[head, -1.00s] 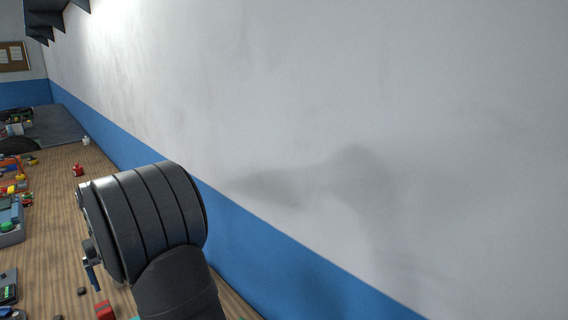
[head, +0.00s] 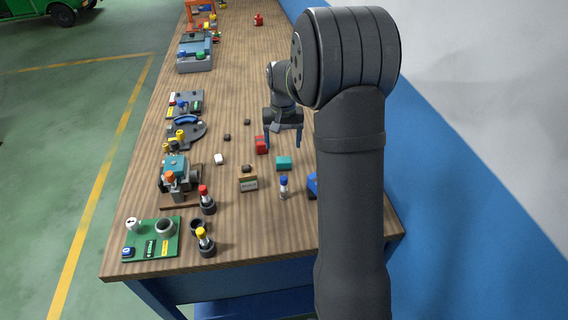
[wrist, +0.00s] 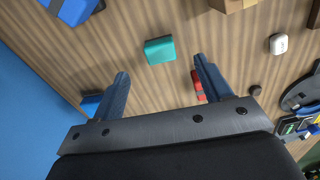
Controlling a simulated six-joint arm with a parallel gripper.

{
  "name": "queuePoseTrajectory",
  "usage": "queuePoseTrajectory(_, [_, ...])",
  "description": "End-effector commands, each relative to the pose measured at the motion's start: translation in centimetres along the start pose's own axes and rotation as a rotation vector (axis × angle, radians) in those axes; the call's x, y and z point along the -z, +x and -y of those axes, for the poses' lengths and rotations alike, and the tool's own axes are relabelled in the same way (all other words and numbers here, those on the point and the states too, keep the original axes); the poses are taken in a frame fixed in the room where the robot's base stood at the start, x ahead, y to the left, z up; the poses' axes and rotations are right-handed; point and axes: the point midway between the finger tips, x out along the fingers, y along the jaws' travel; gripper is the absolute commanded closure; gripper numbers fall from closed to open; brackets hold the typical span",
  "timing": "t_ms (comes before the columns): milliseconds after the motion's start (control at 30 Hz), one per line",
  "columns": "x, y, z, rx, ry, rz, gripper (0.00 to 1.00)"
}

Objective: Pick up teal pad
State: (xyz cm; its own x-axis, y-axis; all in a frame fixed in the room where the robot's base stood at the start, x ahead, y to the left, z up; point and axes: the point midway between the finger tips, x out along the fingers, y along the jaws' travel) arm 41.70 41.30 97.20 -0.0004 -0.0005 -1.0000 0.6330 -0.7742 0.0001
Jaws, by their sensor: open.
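The teal pad (head: 284,162) is a small block lying on the wooden bench, right of the red block. It also shows in the wrist view (wrist: 160,50), beyond my fingertips and roughly between them. My gripper (head: 283,141) is above the bench, pointing down, with its two blue fingers apart and nothing between them. In the wrist view my gripper (wrist: 162,78) is open and apart from the pad. The head view does not clearly show how high the fingertips are.
A red block (head: 260,145) is close to one finger. A blue-capped bottle (head: 283,188), a tan box (head: 248,184) and a white piece (head: 219,159) lie nearby. A blue object (head: 312,185) is partly hidden by my arm.

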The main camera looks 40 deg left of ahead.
Motion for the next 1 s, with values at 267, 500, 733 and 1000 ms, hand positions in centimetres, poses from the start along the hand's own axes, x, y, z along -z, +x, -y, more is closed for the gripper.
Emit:
queuePoseTrajectory(267, [0.0,4.1,0.0,0.0,0.0,0.001,0.29])
queuePoseTrajectory(500, [0.1,5.5,-0.1,0.0,0.0,0.001,0.29])
queuePoseTrajectory(733, [0.2,8.9,-0.3,-0.001,-0.001,0.004,0.29])
queuePoseTrajectory(1000, [0.3,9.6,-0.3,0.0,-0.001,0.0,0.29])
